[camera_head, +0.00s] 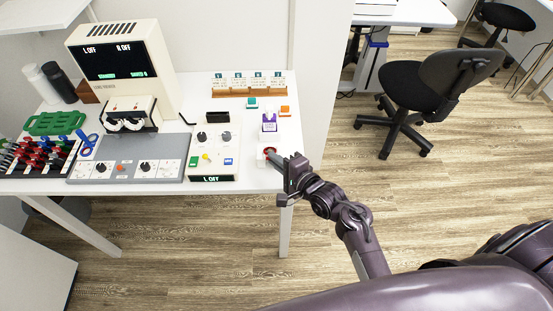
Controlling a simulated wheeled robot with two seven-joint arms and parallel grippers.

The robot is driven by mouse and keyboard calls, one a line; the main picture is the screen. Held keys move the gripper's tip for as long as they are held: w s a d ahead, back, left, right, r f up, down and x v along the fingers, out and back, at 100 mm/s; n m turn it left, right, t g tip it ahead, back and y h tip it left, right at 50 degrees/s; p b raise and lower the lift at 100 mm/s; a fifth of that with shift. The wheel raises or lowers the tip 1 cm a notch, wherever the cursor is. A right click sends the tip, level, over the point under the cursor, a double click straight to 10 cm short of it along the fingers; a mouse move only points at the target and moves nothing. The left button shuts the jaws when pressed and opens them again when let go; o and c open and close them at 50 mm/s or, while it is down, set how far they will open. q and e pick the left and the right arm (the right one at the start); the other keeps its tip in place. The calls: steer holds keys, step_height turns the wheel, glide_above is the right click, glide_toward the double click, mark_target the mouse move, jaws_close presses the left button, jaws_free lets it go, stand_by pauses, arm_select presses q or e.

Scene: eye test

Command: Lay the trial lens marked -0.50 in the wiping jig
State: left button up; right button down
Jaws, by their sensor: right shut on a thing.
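My right gripper (278,162) is at the front right edge of the white table, its fingers pointing left. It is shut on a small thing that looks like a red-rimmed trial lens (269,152). The lens shows at or just over a small white block, which may be the wiping jig (262,161). I cannot tell whether the lens touches the block, and its marking is too small to read. More trial lenses with red, green and blue parts stand in a dark rack (40,157) at the far left. My left gripper is not in view.
Behind the gripper stands a white holder with a purple part (269,122). A control box (213,150), a grey panel (125,160) and a tall cream device (125,65) fill the table's middle and left. A wooden card rack (248,91) stands at the back. An office chair (425,90) is right.

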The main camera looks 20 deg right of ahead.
stand_by(0.4)
steer(key=c, duration=1.5)
jaws_free()
steer(key=shift+s, duration=0.1)
steer(key=v, duration=0.7)
steer(key=shift+s+d+b, duration=0.15)
steer(key=shift+s+b, duration=0.1)
steer(key=shift+b, duration=0.1)
